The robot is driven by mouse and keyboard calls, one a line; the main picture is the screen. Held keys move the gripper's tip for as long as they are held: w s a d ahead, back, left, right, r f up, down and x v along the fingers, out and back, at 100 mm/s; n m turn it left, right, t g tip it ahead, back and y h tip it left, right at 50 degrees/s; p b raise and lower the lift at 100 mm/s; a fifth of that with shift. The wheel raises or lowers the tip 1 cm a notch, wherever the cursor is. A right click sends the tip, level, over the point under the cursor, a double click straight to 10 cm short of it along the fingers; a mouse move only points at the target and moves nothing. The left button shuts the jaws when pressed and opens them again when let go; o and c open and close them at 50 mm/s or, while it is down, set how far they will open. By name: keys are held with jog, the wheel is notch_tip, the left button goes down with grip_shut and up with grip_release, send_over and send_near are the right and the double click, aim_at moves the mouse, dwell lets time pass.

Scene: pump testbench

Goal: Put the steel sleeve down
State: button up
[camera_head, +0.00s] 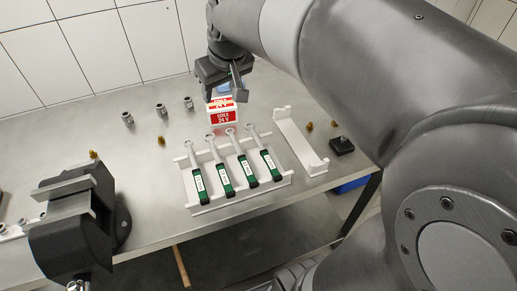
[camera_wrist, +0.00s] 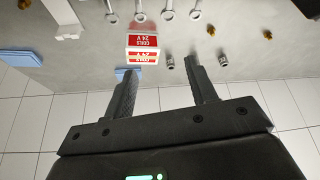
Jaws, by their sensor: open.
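Several small grey steel sleeves stand on the metal bench at the back left in the head view: one at the left (camera_head: 127,118), one in the middle (camera_head: 161,109) and one at the right (camera_head: 188,103). I cannot tell which one the task means. In the wrist view one sleeve (camera_wrist: 170,62) shows between the fingertips in the picture, and another (camera_wrist: 222,59) lies right of the right finger. My gripper (camera_head: 236,86) is above the back of the bench, right of the sleeves, by the red and white box. It also shows in the wrist view (camera_wrist: 161,66), open and empty.
The red and white coils box (camera_head: 222,112) stands below my gripper. A white rack (camera_head: 240,200) holds green-handled wrenches, with an empty white tray (camera_head: 292,140) beside it. Brass fittings (camera_head: 161,140) and a black block (camera_head: 342,145) lie about. A dark vise-like fixture (camera_head: 70,225) stands front left.

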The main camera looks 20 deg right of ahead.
jog(key=s+d+f+m, duration=0.1)
jog(key=s+f, duration=0.1)
jog(key=s, duration=0.7)
jog(key=s+d+f+m+h, duration=0.1)
jog(key=s+f+m, duration=0.1)
jog(key=s, duration=0.7)
jog(key=shift+s+d+f+t, duration=0.15)
jog(key=shift+d+f+t, duration=0.1)
jog(key=shift+f+t, duration=0.05)
